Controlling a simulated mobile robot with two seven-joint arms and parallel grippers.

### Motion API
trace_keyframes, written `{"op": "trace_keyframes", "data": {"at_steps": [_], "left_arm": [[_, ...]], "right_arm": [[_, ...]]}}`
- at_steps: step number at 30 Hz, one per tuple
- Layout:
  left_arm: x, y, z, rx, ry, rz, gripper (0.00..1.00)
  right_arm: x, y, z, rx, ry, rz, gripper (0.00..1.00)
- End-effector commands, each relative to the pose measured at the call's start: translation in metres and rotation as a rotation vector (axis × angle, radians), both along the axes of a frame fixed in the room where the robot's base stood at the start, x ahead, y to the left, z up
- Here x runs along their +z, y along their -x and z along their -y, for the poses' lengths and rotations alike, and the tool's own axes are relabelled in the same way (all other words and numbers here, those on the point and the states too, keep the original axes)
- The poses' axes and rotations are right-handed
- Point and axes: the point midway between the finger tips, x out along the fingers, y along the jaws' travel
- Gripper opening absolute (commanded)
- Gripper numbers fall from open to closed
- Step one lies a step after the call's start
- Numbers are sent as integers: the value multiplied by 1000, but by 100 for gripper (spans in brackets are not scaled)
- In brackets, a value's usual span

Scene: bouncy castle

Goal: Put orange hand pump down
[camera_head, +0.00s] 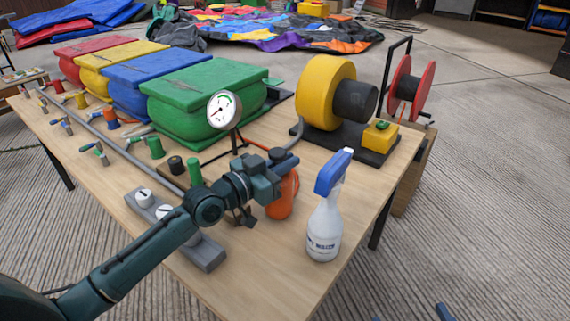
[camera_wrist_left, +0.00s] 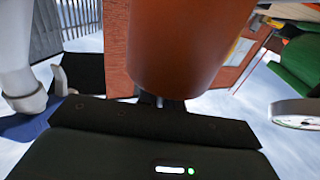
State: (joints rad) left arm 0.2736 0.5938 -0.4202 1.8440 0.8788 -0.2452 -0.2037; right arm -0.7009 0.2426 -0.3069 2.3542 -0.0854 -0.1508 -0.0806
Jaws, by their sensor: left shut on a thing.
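The orange hand pump (camera_head: 283,198) is at the end of my left arm, above or on the front part of the wooden table. My left gripper (camera_head: 268,182) is shut on it and hides part of its upper body. In the left wrist view, the pump's orange cylinder (camera_wrist_left: 178,45) fills the upper middle, right before the gripper. I cannot tell whether the pump's base touches the table (camera_head: 262,276). Small blue pieces (camera_head: 444,312) at the bottom right edge may be part of my right gripper; its state does not show.
A white spray bottle with a blue head (camera_head: 325,220) stands close right of the pump. A round gauge (camera_head: 224,110) and green box (camera_head: 205,90) are behind. A grey block with knobs (camera_head: 200,250) lies left. A yellow blower (camera_head: 322,92) stands at the back right. The front tabletop is clear.

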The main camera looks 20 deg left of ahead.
Motion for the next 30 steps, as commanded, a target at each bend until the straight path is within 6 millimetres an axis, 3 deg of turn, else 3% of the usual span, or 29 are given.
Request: {"op": "trace_keyframes", "data": {"at_steps": [6, 7, 15, 24, 30], "left_arm": [[-1, 0, 0, 0, 2, 5, 0], [-3, 0, 0, 0, 0, 0, 9], [-2, 0, 0, 0, 0, 0, 30], [4, 0, 0, 0, 1, 0, 30], [1, 27, -17, -1, -4, -3, 30]], "right_arm": [[-1, 0, 0, 2, 0, 12, 84], [0, 0, -1, 3, 0, 15, 84], [0, 0, -1, 3, 0, 13, 84], [3, 0, -1, 3, -1, 5, 84], [1, 1, 0, 0, 3, -28, 84]]}}
